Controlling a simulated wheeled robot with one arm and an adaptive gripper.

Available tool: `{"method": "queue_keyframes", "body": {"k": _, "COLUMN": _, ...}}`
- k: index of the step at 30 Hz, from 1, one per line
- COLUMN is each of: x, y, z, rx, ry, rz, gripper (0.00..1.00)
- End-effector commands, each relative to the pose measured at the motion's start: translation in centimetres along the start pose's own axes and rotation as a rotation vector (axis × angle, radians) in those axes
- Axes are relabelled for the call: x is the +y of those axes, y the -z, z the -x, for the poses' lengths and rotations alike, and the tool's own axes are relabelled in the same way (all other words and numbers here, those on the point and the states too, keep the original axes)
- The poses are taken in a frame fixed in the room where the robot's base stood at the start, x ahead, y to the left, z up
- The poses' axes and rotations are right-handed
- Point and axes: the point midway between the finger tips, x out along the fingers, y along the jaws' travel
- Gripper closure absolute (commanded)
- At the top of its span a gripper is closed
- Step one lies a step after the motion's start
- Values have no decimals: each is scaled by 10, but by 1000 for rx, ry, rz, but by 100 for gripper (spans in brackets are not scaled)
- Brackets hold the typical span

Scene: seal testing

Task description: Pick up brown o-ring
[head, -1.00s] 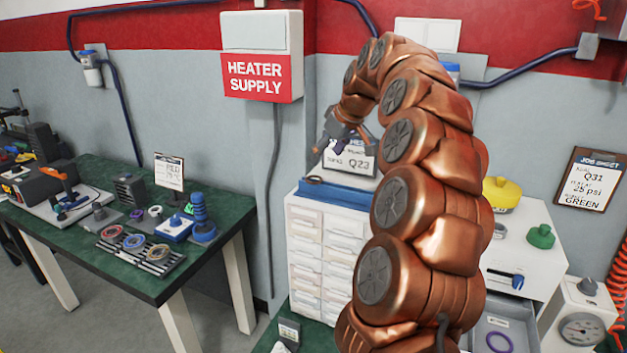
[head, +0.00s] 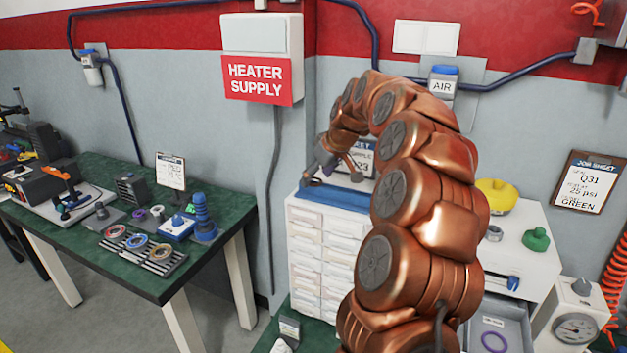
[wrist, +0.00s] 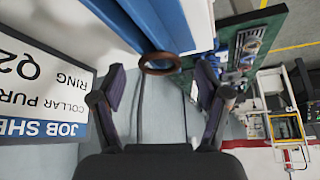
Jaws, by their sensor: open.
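The brown o-ring (wrist: 161,63) shows in the wrist view, between and just beyond my fingertips. It overlaps the end of a blue bar-like tray edge (wrist: 146,25); I cannot tell how it rests there. My gripper (wrist: 160,80) is open, with one dark finger on each side of the ring and a gap to both. In the head view my gripper (head: 333,174) hangs low over the blue tray (head: 345,198) on top of the white drawer cabinet (head: 307,245). The ring is not clear in that view.
A job sheet stand (wrist: 45,85) stands close to my left finger in the wrist view. A green table (head: 140,275) at left holds coloured rings on a rack. A yellow object (head: 497,194) and an open drawer with a purple ring (head: 494,341) are at right.

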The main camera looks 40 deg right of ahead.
Motion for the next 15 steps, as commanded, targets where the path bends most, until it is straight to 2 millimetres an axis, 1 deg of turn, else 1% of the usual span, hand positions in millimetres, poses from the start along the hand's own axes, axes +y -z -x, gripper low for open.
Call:
{"method": "queue_keyframes", "body": {"k": 3, "x": 0, "y": 0, "z": 0, "rx": 0, "ry": 0, "rz": 0, "gripper": 25}}
{"method": "queue_keyframes", "body": {"k": 15, "x": 0, "y": 0, "z": 0, "rx": 0, "ry": 0, "rz": 0, "gripper": 66}}
